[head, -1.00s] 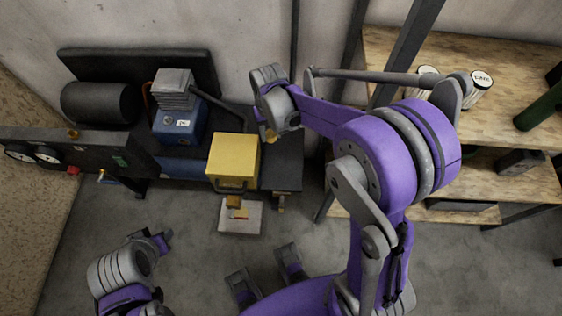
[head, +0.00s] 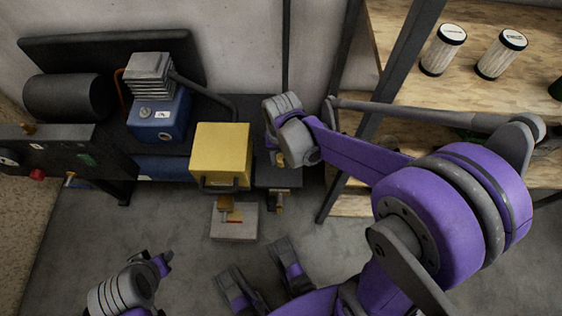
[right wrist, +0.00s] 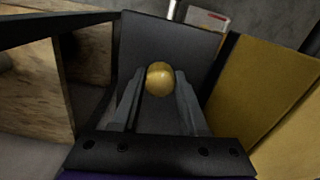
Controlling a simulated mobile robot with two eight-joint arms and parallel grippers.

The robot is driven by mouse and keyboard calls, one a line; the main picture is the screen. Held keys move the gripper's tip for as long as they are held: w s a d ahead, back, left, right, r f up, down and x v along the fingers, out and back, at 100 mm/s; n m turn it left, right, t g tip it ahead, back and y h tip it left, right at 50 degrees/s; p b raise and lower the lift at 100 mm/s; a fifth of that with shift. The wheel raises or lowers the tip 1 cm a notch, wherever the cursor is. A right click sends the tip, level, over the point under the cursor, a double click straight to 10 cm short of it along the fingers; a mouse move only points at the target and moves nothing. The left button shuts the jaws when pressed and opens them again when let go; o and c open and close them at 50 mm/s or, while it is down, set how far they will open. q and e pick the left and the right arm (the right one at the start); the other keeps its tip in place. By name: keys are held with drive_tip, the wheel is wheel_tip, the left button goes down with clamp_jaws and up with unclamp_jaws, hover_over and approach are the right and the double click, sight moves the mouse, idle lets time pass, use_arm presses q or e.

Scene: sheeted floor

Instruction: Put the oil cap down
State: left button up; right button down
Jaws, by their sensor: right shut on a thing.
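The oil cap (right wrist: 160,78) is a round, gold-coloured knob. In the right wrist view my right gripper (right wrist: 159,84) is shut on it, with one finger on each side. In the head view my right gripper (head: 279,157) is above the right end of the black bench top (head: 276,177), just right of the yellow box (head: 221,150). The cap shows there only as a small gold spot. The dark flat surface (right wrist: 176,36) lies behind the cap in the wrist view; I cannot tell whether they touch. My left gripper (head: 160,264) is at lower left, its jaws unclear.
A blue engine (head: 160,115) and a black tank (head: 65,97) stand left of the yellow box. A pale tray (head: 246,228) lies on the floor in front. Wooden shelves (head: 400,20) with two white filters (head: 443,48) stand at right. Open floor lies in front.

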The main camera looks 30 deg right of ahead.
sight(282, 163)
drive_tip(key=shift+f+b, duration=0.4)
drive_tip(key=shift+f, duration=1.2)
drive_tip(key=shift+f, duration=0.2)
drive_tip(key=shift+c, duration=2.2)
unclamp_jaws()
drive_tip(key=shift+r, duration=0.1)
